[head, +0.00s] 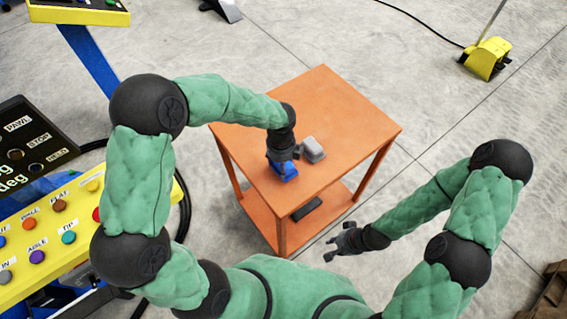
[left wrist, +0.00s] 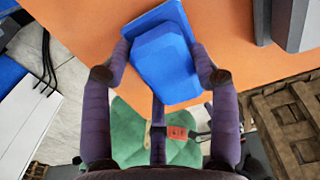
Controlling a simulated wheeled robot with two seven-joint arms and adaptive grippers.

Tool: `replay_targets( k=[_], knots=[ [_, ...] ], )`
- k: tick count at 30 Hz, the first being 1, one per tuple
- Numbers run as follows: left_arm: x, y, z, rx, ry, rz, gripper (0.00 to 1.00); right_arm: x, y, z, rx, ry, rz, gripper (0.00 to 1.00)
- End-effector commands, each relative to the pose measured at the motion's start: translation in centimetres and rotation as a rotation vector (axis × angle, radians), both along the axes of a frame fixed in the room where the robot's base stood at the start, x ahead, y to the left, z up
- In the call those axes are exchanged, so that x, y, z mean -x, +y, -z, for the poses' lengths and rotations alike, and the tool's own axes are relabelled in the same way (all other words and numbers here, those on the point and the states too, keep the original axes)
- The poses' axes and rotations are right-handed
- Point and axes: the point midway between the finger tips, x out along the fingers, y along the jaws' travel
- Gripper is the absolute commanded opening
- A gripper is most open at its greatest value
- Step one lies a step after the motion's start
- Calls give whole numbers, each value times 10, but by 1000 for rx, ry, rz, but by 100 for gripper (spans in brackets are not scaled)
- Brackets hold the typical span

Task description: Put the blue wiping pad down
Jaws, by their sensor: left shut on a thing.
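The blue wiping pad (head: 284,171) is at the orange table (head: 350,110), low over its top or on it; I cannot tell whether it touches. My left gripper (head: 283,158) reaches down onto it from above. In the left wrist view the blue pad (left wrist: 165,60) sits between the two fingers of my left gripper (left wrist: 165,72), which are closed on its sides. My right gripper (head: 338,246) is empty, off the table's front right side, and its fingers look spread apart.
A grey block (head: 312,150) stands on the table just right of the pad. A dark flat item (head: 306,209) lies on the lower shelf. A yellow button panel (head: 60,235) is at the left. A yellow pedal (head: 486,58) is on the floor. The table's right part is clear.

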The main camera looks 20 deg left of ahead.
Motion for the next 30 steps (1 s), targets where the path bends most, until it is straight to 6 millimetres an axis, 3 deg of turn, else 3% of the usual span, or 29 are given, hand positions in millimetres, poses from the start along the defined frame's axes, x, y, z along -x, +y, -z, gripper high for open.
replay_targets(
  k=[16,17,19,30],
  knots=[
    [-1,1,10,0,0,0,34,0,0,2,0,0,0,29],
    [-1,1,10,0,0,-1,66,0,0,2,0,0,0,29],
    [-1,1,9,0,0,-1,84,0,0,1,0,0,0,29],
    [-1,1,10,0,0,0,84,0,0,2,0,0,0,29]
  ],
)
